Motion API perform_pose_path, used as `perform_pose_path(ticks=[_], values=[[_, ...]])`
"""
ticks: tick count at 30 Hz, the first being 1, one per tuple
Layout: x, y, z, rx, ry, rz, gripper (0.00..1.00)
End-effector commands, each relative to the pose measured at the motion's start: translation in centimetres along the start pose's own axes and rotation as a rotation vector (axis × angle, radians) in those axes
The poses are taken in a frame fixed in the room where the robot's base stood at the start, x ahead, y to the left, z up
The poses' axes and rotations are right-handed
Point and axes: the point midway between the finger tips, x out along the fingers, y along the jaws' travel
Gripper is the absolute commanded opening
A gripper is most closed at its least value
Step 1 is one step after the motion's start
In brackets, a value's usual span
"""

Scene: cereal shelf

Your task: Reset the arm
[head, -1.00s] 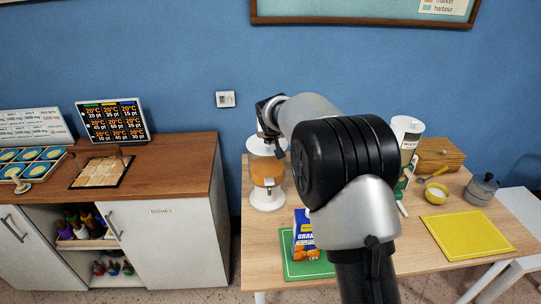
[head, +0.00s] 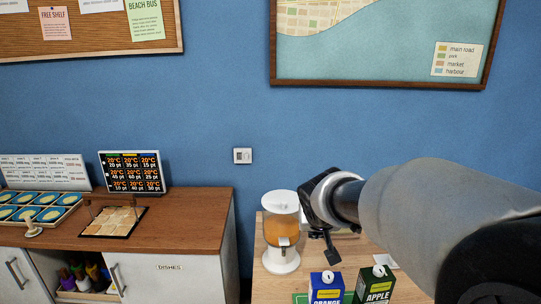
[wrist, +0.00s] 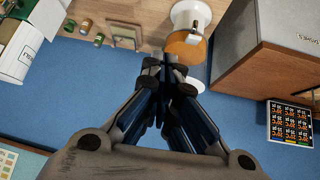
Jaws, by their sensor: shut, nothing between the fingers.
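My arm reaches in from the right of the head view, and my gripper (head: 331,252) hangs at its end, just right of the juice dispenser. In the wrist view my gripper (wrist: 165,60) has its fingers together with nothing between them. The white-topped dispenser with orange juice (head: 281,230) stands on the wooden table (head: 262,292). It also shows just beyond the fingertips in the wrist view (wrist: 187,45), apart from them as far as I can tell.
A blue orange carton (head: 327,289) and a green apple carton (head: 375,285) stand below my gripper. A cabinet (head: 175,265) with a price screen (head: 131,173) is to the left, across a gap. A framed map (head: 385,45) hangs on the blue wall.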

Motion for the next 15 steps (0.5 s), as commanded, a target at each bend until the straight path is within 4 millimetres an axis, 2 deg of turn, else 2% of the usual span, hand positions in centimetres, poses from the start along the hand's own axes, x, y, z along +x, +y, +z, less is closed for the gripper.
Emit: perform_pose_path(ticks=[1, 5, 6, 12, 15], values=[[-2.8, 1.4, 1.4, 0.005, -0.016, 0.011, 0.00], [-8.3, 3.9, 6.3, 0.001, -0.081, 0.023, 0.00], [-9.8, 4.5, 8.0, -0.001, -0.102, 0.022, 0.00], [-16.1, 5.9, 17.2, -0.020, -0.200, -0.017, 0.00], [-17.9, 5.9, 21.1, -0.033, -0.238, -0.046, 0.00]])
